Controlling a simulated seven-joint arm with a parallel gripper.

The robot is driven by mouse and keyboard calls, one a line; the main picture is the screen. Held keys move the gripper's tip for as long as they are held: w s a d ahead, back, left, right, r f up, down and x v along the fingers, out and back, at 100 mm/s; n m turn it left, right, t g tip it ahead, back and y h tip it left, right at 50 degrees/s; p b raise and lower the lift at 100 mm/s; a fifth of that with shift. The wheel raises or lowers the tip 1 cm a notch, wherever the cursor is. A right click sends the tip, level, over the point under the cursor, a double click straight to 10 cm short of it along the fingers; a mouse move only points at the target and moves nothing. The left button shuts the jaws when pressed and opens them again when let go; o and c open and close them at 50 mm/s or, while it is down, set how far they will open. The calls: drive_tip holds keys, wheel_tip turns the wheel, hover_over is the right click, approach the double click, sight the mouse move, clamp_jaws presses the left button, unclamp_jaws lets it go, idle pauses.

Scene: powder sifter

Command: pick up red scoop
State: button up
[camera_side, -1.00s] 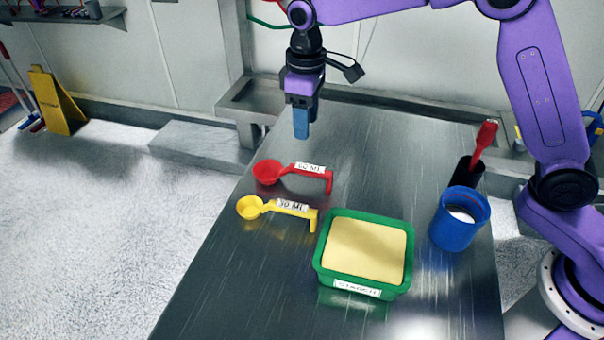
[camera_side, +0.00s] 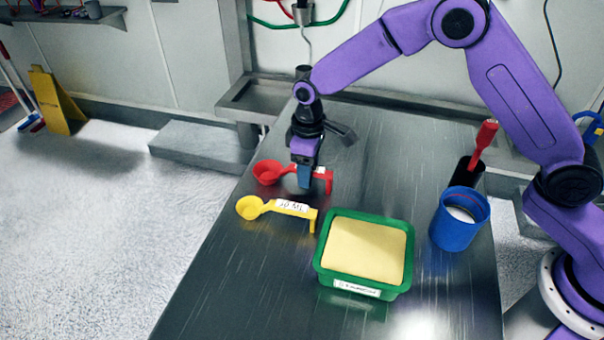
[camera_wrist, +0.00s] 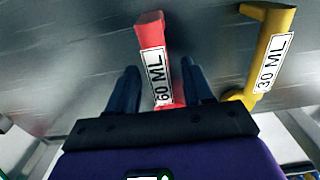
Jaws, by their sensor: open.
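The red scoop (camera_side: 267,172) lies on the metal table, its bowl to the left and its handle to the right in the side view. My gripper (camera_side: 304,184) is low over its handle and hides part of it. In the wrist view, the red handle with its 60 ML label (camera_wrist: 156,72) runs between the two dark fingers of my gripper (camera_wrist: 160,75). The fingers are open, with a gap on each side of the handle. The scoop's bowl is out of the wrist view.
A yellow scoop (camera_side: 250,207) labelled 30 ML lies close beside the red one, also in the wrist view (camera_wrist: 270,50). A green tub (camera_side: 322,260) of pale powder is nearer the camera. A blue container (camera_side: 460,229) and a dark holder with a red-handled tool (camera_side: 484,138) stand right.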

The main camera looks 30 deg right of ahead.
drive_tip(key=shift+f, duration=0.65)
clamp_jaws()
drive_tip(key=shift+r, duration=0.15)
drive_tip(key=shift+r, duration=0.6)
drive_tip(key=s+d+r, duration=0.6)
drive_tip(key=s+r, duration=0.5)
drive_tip(key=s, duration=0.1)
drive_tip(key=shift+s+r, duration=0.3)
